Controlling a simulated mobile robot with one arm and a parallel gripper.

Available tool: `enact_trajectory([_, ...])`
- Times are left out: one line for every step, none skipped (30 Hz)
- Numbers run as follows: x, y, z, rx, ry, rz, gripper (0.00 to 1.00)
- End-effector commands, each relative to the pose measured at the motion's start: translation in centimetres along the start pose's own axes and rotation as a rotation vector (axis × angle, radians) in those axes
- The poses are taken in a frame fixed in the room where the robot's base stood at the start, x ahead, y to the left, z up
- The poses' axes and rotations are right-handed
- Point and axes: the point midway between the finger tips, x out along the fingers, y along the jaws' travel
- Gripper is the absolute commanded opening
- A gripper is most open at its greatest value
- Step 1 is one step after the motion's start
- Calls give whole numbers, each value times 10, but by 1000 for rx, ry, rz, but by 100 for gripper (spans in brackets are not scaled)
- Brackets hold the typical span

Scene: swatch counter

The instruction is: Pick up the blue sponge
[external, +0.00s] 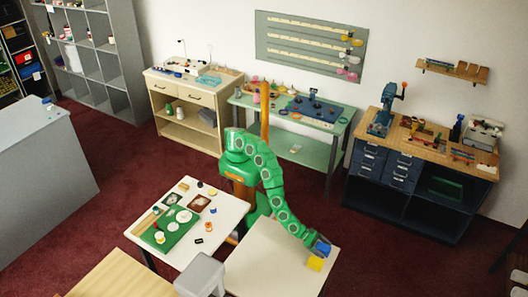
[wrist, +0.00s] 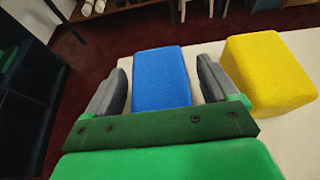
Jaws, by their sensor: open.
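The blue sponge (wrist: 161,76) is a textured block in the middle of the wrist view, on the pale table top. My gripper (wrist: 158,85) is open, with one grey finger on each side of the blue sponge in that view. Whether the fingers touch it, I cannot tell. In the external view my gripper (external: 318,250) is at the right part of the pale table, and the blue sponge there is mostly hidden by it. A yellow sponge (wrist: 266,72) lies close to the right of my right finger; it also shows in the external view (external: 315,264).
The pale table (external: 262,262) is otherwise bare to the left of the sponges. A white table (external: 225,207) with a green mat and small items stands to its left. A grey box-like seat (external: 200,273) is at the front. A dark blue workbench (external: 400,172) stands behind to the right.

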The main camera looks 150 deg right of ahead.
Motion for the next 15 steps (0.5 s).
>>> enact_trajectory([0,0,0,0,0,0,84])
enact_trajectory([0,0,0,0,0,0,80])
enact_trajectory([0,0,0,0,0,0,73])
enact_trajectory([0,0,0,0,0,0,69])
enact_trajectory([0,0,0,0,0,0,64])
enact_trajectory([0,0,0,0,0,1,58])
enact_trajectory([0,0,0,0,0,0,54])
enact_trajectory([0,0,0,0,-1,1,49])
enact_trajectory([0,0,0,0,-1,1,43])
enact_trajectory([0,0,0,0,0,1,38])
enact_trajectory([0,0,0,0,-1,1,34])
enact_trajectory([0,0,0,0,-1,1,33])
enact_trajectory([0,0,0,0,-1,1,32])
enact_trajectory([0,0,0,0,-1,1,32])
enact_trajectory([0,0,0,0,-1,1,32])
